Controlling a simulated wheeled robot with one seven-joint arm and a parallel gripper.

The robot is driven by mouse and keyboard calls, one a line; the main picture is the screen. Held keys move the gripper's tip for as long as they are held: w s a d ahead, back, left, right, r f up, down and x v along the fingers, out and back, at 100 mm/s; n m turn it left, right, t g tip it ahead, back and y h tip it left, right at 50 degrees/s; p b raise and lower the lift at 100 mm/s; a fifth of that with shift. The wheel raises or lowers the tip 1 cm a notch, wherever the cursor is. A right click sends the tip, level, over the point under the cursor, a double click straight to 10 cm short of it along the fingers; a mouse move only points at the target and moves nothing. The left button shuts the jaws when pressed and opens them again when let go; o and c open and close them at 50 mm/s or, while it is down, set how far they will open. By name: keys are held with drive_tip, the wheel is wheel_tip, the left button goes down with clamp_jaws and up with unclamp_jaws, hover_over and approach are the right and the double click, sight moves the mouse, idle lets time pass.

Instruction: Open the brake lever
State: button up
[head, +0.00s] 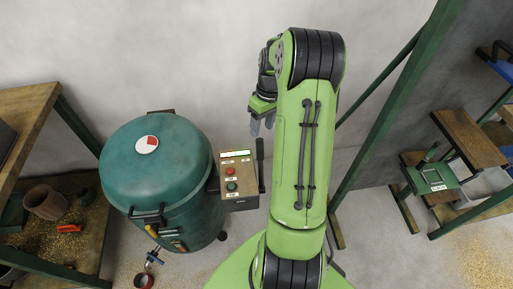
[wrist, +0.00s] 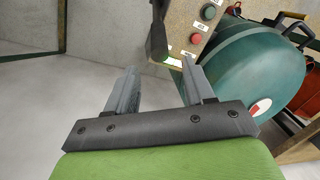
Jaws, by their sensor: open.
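The brake lever (head: 260,161) is a dark upright bar on the right side of the control box (head: 238,180) in the head view. In the wrist view the lever (wrist: 157,38) is at the top, beside the box's panel, beyond the gap between my fingertips. My gripper (head: 262,122) is near the lever's upper end in the head view, partly hidden by my green arm. In the wrist view my gripper (wrist: 160,71) is open with nothing between its fingers, and it looks apart from the lever.
A teal drum-shaped machine (head: 150,175) stands left of the control box. A wooden workbench (head: 28,115) is at the far left. A green diagonal post (head: 395,105) and a side stand (head: 432,178) are at the right. Pale floor shows between the machine and the post.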

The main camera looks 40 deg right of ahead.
sight(258, 146)
drive_tip(key=f, duration=0.3)
drive_tip(key=a+f+b, duration=0.1)
drive_tip(key=f, duration=0.2)
drive_tip(key=f+b, duration=0.1)
drive_tip(key=f, duration=0.2)
drive_tip(key=shift+a+f, duration=0.25)
drive_tip(key=shift+c, duration=0.3)
clamp_jaws()
